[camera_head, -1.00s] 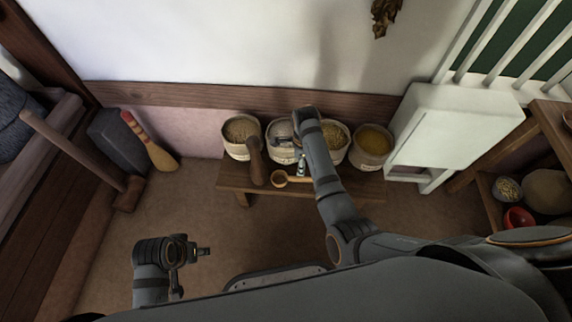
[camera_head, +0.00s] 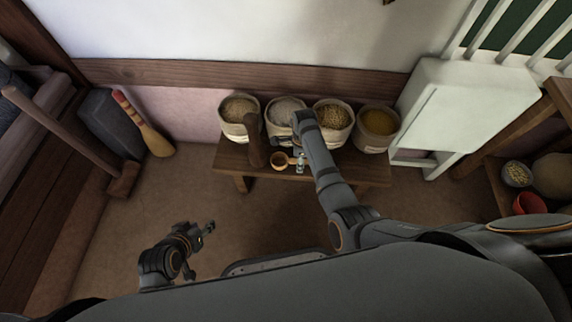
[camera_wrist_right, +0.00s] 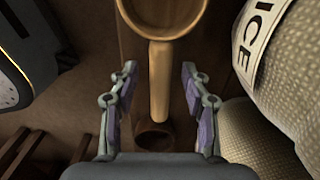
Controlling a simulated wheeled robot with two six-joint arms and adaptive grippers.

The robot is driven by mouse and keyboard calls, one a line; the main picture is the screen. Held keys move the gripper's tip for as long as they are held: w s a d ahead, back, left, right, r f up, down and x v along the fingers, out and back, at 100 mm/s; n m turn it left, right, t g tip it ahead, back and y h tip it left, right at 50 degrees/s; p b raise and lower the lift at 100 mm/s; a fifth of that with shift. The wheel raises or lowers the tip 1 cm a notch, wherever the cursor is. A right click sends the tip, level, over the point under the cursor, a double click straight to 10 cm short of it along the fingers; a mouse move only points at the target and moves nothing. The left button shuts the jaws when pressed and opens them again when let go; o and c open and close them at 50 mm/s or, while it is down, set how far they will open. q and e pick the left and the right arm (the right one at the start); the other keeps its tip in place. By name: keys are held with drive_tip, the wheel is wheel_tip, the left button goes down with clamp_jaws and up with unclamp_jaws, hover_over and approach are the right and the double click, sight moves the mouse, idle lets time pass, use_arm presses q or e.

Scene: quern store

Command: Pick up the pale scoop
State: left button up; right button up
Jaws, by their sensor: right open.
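The pale scoop (camera_head: 279,160) is light brown wood with a round bowl. It lies on the low wooden bench (camera_head: 235,170), its bowl to the left and its handle partly hidden by my right gripper. In the right wrist view, the scoop's bowl (camera_wrist_right: 168,10) is at the top and its handle runs down between my open right gripper's fingers (camera_wrist_right: 159,70). The fingers stand apart on both sides of the handle; contact is not visible. In the head view the right gripper (camera_head: 299,162) is over the handle. My left gripper (camera_head: 207,229) is away from the bench; its jaw opening is unclear.
A labelled sack (camera_wrist_right: 285,65) is close beside my right gripper. A white cabinet (camera_head: 445,105) stands to the right.

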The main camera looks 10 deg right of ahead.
clamp_jaws()
idle(0.3)
